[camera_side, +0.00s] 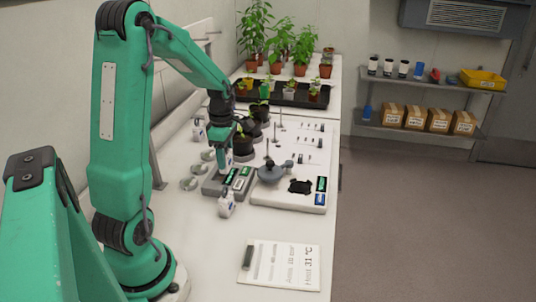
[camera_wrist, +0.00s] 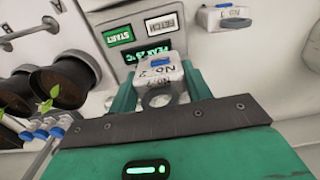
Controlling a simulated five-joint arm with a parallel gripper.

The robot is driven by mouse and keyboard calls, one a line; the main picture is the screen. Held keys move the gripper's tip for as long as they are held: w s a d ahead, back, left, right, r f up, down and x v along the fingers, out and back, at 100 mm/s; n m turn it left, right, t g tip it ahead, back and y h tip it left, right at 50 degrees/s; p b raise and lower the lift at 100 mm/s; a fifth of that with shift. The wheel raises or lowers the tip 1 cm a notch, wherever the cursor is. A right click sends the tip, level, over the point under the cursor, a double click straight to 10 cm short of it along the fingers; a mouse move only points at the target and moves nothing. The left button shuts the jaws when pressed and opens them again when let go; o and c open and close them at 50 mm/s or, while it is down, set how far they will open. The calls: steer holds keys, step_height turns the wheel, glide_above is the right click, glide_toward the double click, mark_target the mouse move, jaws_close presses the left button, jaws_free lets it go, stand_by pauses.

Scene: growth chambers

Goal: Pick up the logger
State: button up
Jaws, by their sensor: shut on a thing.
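A small white logger (camera_wrist: 166,72) with a numbered label and a grey ring is between the two green fingers of my gripper (camera_wrist: 163,88) in the wrist view. The fingers are shut on its sides. In the side view my gripper (camera_side: 225,158) points down over the grey console (camera_side: 211,187); the held logger is mostly hidden there. A similar white logger (camera_side: 227,205) stands in front of the console. Another white one (camera_side: 199,130) stands behind, to the left.
Dark seedling pots (camera_wrist: 62,82) stand close by. A notepad (camera_side: 283,265) lies in front.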

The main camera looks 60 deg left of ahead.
steer(key=w+d+r, duration=0.1)
steer(key=d+r, duration=0.3)
steer(key=d, duration=0.3)
steer(key=shift+w+r, duration=0.2)
steer(key=shift+w, duration=0.05)
steer(key=shift+d, duration=0.1)
steer(key=shift+d, duration=0.15)
steer(key=s+d+f, duration=0.1)
steer(key=s+d, duration=0.2)
steer(key=d, duration=1.7)
steer(key=shift+d, duration=0.25)
steer(key=shift+w+a, duration=0.1)
steer(key=shift+a, duration=0.05)
steer(key=w+a+f, duration=0.1)
steer(key=a+f, duration=0.1)
steer(key=a, duration=0.1)
steer(key=w+a+f, duration=0.1)
steer(key=a+f, duration=0.1)
steer(key=a, duration=0.2)
steer(key=w+a+f, duration=0.1)
steer(key=a+f, duration=0.2)
steer(key=shift+w+a, duration=0.4)
